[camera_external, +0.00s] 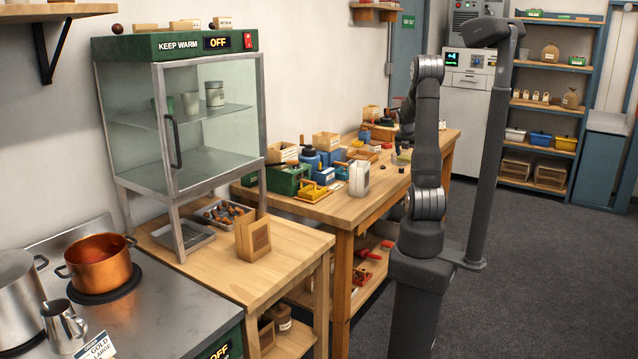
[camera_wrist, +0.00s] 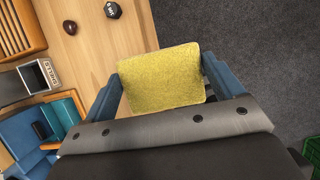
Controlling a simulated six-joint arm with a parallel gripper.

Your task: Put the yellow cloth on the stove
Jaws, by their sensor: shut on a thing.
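In the wrist view, my gripper (camera_wrist: 162,82) is shut on the yellow cloth (camera_wrist: 160,80), with one blue finger at each side of it. The cloth is a flat, roughly rectangular yellow piece held over the edge of a wooden table. In the external view, the stove (camera_external: 165,318) is the grey metal top at the lower left. A copper pot (camera_external: 100,264) stands on its dark rear burner. A steel pot (camera_external: 18,300) and a small steel pitcher (camera_external: 64,328) also stand on it. My gripper and the cloth cannot be made out in the external view.
A keep-warm cabinet (camera_external: 175,48) on legs stands on a wooden table (camera_external: 290,262) beside the stove. A cluttered workbench (camera_external: 345,208) lies behind it. The wrist view shows a dark round chestnut (camera_wrist: 70,27) and a black weight (camera_wrist: 112,10) on wood, with dark floor to the right.

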